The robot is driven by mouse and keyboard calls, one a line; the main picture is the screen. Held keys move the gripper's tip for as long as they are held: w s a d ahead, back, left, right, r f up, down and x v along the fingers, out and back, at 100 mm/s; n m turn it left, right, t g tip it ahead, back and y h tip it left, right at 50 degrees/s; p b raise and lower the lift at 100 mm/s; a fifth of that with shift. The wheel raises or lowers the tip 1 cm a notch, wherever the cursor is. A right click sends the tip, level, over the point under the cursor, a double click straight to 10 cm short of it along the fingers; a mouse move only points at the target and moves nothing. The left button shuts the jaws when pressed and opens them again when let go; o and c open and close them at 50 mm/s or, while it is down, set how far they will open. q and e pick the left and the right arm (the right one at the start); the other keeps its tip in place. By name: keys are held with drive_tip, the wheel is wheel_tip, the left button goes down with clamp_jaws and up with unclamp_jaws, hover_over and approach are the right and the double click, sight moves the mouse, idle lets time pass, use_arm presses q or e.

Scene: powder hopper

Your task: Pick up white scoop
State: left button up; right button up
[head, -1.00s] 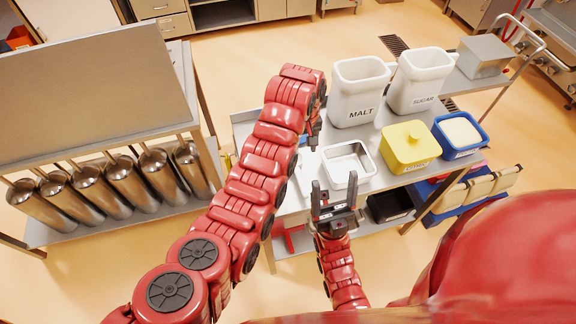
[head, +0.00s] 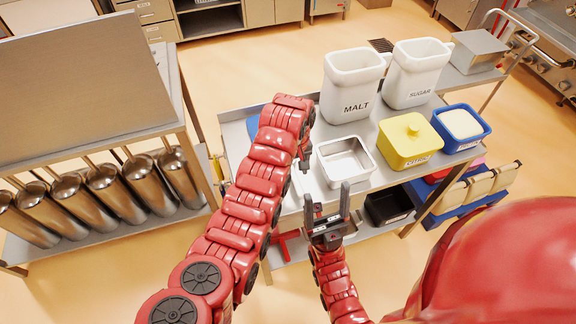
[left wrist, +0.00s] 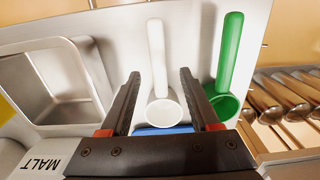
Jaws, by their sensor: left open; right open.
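The white scoop (left wrist: 163,112) lies on the metal trolley top in the left wrist view, its handle pointing up the picture. My left gripper (left wrist: 160,76) is open, with one finger showing on each side of the scoop; the fingers are not closed on it. A green scoop (left wrist: 229,60) lies beside it, to the right. In the head view my left gripper (head: 304,158) is over the trolley, left of the metal tray, and my left arm hides most of the scoop area. My right gripper (head: 327,212) is open and empty at the trolley's front edge.
A metal tray (head: 345,178), white MALT bin (head: 352,78), white SUGAR bin (head: 417,75), yellow lidded tub (head: 408,152) and blue tub (head: 480,137) crowd the trolley. Something blue shows below the white scoop (left wrist: 163,130).

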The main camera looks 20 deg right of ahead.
sight(295, 178)
use_arm(q)
wheel_tip(295, 178, down, 3)
drive_tip(key=shift+s+r+p, duration=0.1)
drive_tip(key=shift+p, duration=0.7)
drive_tip(key=shift+d+f, duration=0.1)
drive_tip(key=shift+f, duration=0.8)
clamp_jaws()
